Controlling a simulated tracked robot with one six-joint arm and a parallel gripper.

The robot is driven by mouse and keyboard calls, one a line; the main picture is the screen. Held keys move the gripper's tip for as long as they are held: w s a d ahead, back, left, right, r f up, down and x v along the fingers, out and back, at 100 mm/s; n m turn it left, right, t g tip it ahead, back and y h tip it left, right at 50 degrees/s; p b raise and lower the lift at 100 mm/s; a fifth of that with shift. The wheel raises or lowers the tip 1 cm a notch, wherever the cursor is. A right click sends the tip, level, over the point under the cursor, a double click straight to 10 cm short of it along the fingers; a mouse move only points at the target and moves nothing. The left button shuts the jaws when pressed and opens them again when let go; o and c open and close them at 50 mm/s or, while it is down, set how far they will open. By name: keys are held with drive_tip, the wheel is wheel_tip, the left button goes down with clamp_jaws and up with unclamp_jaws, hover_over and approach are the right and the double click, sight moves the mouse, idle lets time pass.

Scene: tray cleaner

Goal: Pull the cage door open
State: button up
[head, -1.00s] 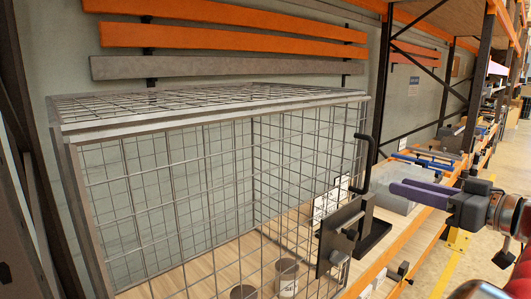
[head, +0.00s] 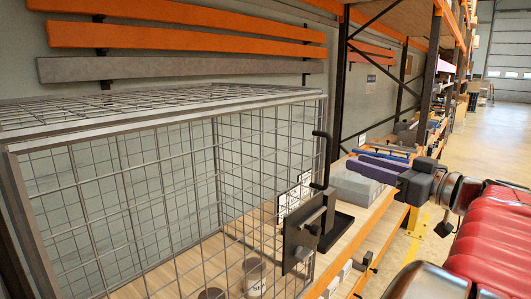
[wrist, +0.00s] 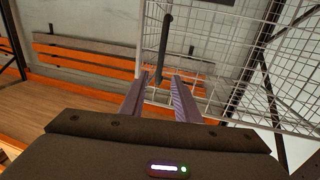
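The wire-mesh cage (head: 165,110) stands on a wooden shelf at the left and middle of the head view. A dark latch plate (head: 302,236) with an upright black handle (head: 322,160) is at its right front corner. My gripper (head: 350,167) is right of the handle with purple fingers pointing left. In the wrist view the fingers (wrist: 158,85) are apart with nothing held between them. The black handle (wrist: 165,45) shows ahead of their gap, and mesh (wrist: 235,70) lies behind and to the right. I cannot tell the exact distance to the handle, or whether the door is ajar.
A grey box (head: 356,188) and blue items (head: 385,150) lie on the shelf behind my gripper. Cups (head: 255,277) stand inside the cage. An orange shelf beam (head: 350,245) runs below. The aisle floor (head: 490,140) at the right looks clear.

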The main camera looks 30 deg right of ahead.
sight(330, 154)
drive_tip(key=shift+w+a, duration=0.25)
drive_tip(key=shift+w, duration=1.45)
drive_tip(key=shift+w+a, duration=0.25)
drive_tip(key=shift+w, duration=1.45)
drive_tip(key=shift+w+a, duration=0.25)
drive_tip(key=shift+w, duration=1.45)
drive_tip(key=shift+c, duration=0.2)
clamp_jaws()
drive_tip(key=shift+a, duration=0.25)
drive_tip(key=shift+d, duration=0.15)
